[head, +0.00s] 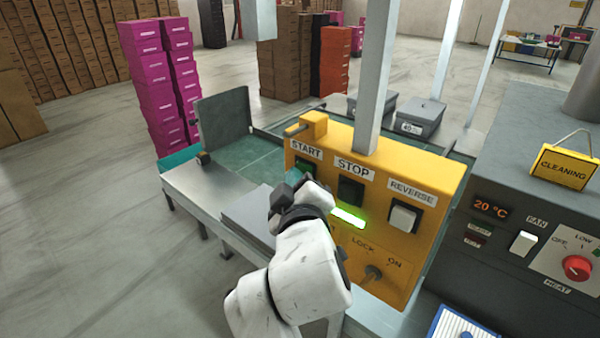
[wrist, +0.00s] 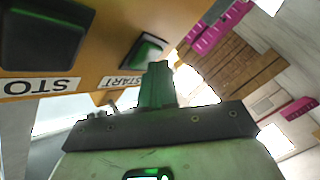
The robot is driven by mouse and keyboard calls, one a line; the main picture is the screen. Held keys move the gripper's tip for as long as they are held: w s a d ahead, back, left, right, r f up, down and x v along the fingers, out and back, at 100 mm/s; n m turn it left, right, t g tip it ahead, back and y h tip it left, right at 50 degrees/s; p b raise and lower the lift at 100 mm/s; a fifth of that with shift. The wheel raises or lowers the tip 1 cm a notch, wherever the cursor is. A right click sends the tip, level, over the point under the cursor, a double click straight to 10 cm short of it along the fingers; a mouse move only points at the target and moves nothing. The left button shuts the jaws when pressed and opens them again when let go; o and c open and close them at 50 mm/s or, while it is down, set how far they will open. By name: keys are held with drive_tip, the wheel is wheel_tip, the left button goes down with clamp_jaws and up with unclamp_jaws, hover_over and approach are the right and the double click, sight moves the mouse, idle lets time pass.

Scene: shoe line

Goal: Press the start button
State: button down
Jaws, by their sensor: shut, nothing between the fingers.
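The yellow control panel (head: 440,185) carries the START button (head: 305,167), a dark green square under its START label. In the wrist view the START button (wrist: 147,54) is green in a dark frame, with its label upside down beside it. My gripper (head: 295,178) is in front of the panel at the START button and hides part of it. In the wrist view my gripper (wrist: 159,70) is shut and empty, its green fingertips overlapping the button's edge. I cannot tell whether they touch it.
The black STOP button (head: 351,191), also in the wrist view (wrist: 42,38), is close to the right. Further right are the white REVERSE button (head: 403,217) and a key switch (head: 373,273). A green lamp (head: 348,218) is lit.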

idle(0.3)
drive_tip(key=shift+s+a, duration=0.55)
drive_tip(key=shift+s, duration=0.2)
drive_tip(key=s+a, duration=0.1)
drive_tip(key=s, duration=0.1)
drive_tip(key=s+a+b, duration=0.1)
drive_tip(key=s+a, duration=0.1)
idle(0.4)
idle(0.6)
